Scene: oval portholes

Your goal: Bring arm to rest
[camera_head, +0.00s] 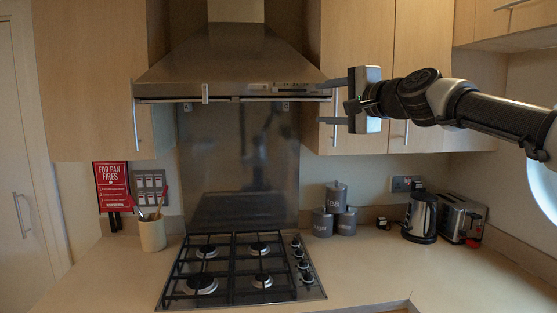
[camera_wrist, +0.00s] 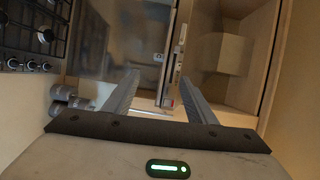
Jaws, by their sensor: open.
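My gripper (camera_head: 335,103) is in the upper right of the head view, at the end of my arm, which reaches in from the right edge. Its two fingers point left toward the right end of the range hood (camera_head: 225,72). The fingers are spread apart with nothing between them. In the wrist view the two open fingers (camera_wrist: 160,98) also show, with cupboard and hood parts beyond them. I cannot tell whether the upper finger touches the hood.
Cupboards (camera_head: 355,50) stand behind my gripper. Below are a gas hob (camera_head: 240,268), stacked canisters (camera_head: 336,197), a kettle (camera_head: 420,217), a toaster (camera_head: 460,217) and a utensil pot (camera_head: 152,233). The counter (camera_head: 375,268) right of the hob has free room.

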